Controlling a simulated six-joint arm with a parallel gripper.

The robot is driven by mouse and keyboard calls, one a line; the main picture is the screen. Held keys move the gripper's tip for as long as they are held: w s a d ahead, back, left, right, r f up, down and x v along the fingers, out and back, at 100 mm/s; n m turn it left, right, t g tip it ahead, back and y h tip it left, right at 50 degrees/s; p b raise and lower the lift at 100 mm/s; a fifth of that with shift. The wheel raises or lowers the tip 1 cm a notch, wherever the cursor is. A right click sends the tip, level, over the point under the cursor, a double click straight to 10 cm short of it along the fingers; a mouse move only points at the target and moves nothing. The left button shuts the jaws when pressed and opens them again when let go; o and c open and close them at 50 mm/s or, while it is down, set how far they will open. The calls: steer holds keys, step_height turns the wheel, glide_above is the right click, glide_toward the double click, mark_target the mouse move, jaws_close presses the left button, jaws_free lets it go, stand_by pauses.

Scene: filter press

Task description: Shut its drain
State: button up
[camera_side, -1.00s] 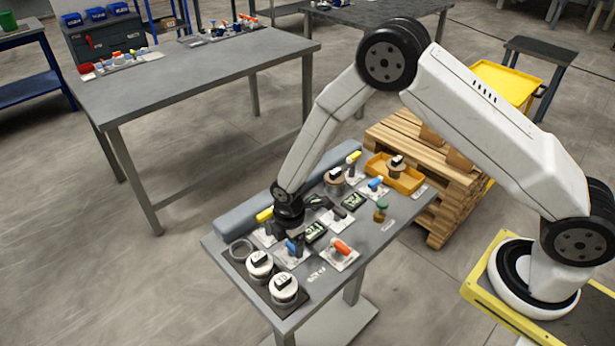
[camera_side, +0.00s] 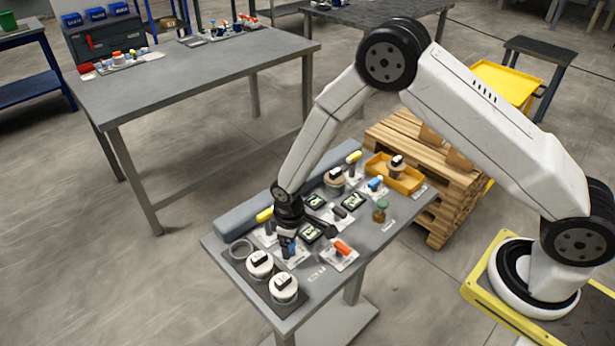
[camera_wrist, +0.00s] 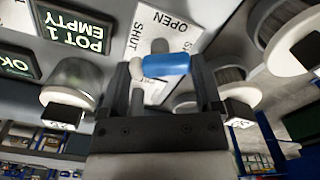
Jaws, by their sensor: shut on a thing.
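A blue drain handle (camera_wrist: 168,65) lies between the two fingers of my gripper (camera_wrist: 163,80) in the wrist view. My gripper is shut on it. Behind it is a white plate (camera_wrist: 183,40) printed OPEN and SHUT; the handle and a finger cover part of the plate, and I cannot tell which word the handle points at. In the side view my gripper (camera_side: 288,236) reaches down to the bench, and the blue handle (camera_side: 289,249) shows partly below it.
A display (camera_wrist: 72,25) reads POT 1 EMPTY. An orange handle (camera_side: 342,247) is close on the right, a yellow one (camera_side: 264,215) on the left. White-lidded pots (camera_side: 260,263) stand at the bench's near end. A yellow tray (camera_side: 405,180) is at the far end.

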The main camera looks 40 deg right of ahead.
steer(key=m, duration=0.6)
stand_by(0.6)
steer(key=o, duration=1)
steer(key=shift+o, duration=0.2)
steer(key=shift+r, duration=0.15)
steer(key=shift+r, duration=3.8)
